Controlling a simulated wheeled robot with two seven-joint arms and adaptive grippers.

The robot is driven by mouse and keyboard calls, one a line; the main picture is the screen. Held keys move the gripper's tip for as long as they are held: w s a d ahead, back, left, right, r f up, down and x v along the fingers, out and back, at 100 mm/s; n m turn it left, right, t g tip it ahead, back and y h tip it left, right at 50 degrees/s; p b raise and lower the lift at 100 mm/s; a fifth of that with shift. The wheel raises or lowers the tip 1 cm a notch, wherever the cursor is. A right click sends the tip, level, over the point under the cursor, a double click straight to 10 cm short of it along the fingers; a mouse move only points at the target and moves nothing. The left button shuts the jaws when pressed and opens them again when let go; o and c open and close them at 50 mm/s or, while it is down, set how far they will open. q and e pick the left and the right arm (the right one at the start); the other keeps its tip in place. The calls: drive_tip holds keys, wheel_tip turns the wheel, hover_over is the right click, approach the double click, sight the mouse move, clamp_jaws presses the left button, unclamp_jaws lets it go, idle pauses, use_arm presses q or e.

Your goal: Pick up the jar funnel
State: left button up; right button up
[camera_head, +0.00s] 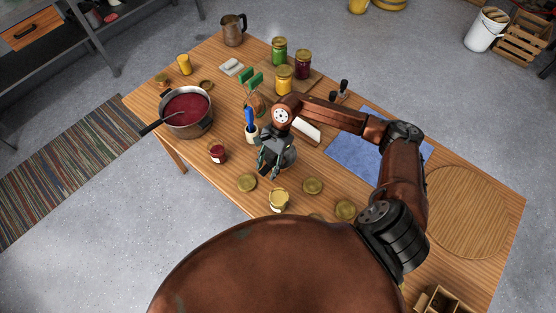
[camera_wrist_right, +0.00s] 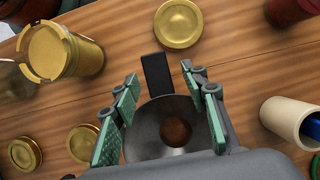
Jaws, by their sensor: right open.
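The jar funnel (camera_wrist_right: 150,112) is a dark grey metal cone with a round hole showing brown in its middle and a flat black handle tab (camera_wrist_right: 157,74). It stands on the wooden table (camera_head: 232,175). In the head view the funnel (camera_head: 287,157) is partly hidden behind my right gripper (camera_head: 268,168). In the wrist view my right gripper (camera_wrist_right: 167,88) is open, with its green-padded fingers on either side of the funnel and the handle tab between the fingertips. Whether the fingers touch the funnel cannot be told. My left gripper is not in view.
A red jar (camera_head: 217,152) and a cup of utensils (camera_head: 251,132) stand close to the gripper. A pot of red jam (camera_head: 187,112) is left. A blue cloth (camera_head: 352,158) lies right.

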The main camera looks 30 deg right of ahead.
drive_tip(key=shift+f, duration=0.1)
clamp_jaws()
idle(0.5)
